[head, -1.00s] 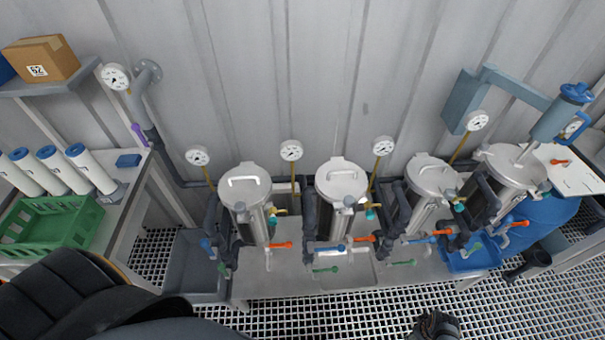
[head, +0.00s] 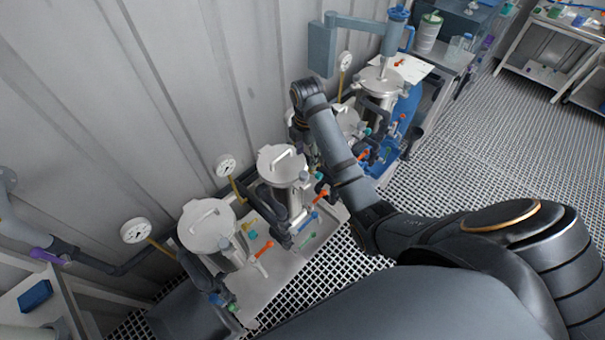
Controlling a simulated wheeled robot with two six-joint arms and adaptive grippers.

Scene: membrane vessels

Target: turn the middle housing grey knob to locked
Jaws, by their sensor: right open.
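A row of steel housings stands along the wall. The nearest one (head: 205,228) is at the left, the second (head: 281,164) is in the middle of the picture, and the third (head: 348,122) is partly hidden behind my right arm. A farther vessel (head: 380,82) stands beyond them. I cannot pick out the grey knob or its setting at this size. My right gripper (head: 301,138) hangs between the second and third housings, close to the wall. It is open, its fingers small and partly hidden by my arm. My left gripper is not in view.
Orange handles (head: 264,249), blue and green handles stick out in front of the housings. Gauges (head: 135,231) on yellow stems stand along the wall. A blue hoist (head: 323,47) rises over the far vessel. The grating floor (head: 480,150) at the right is clear.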

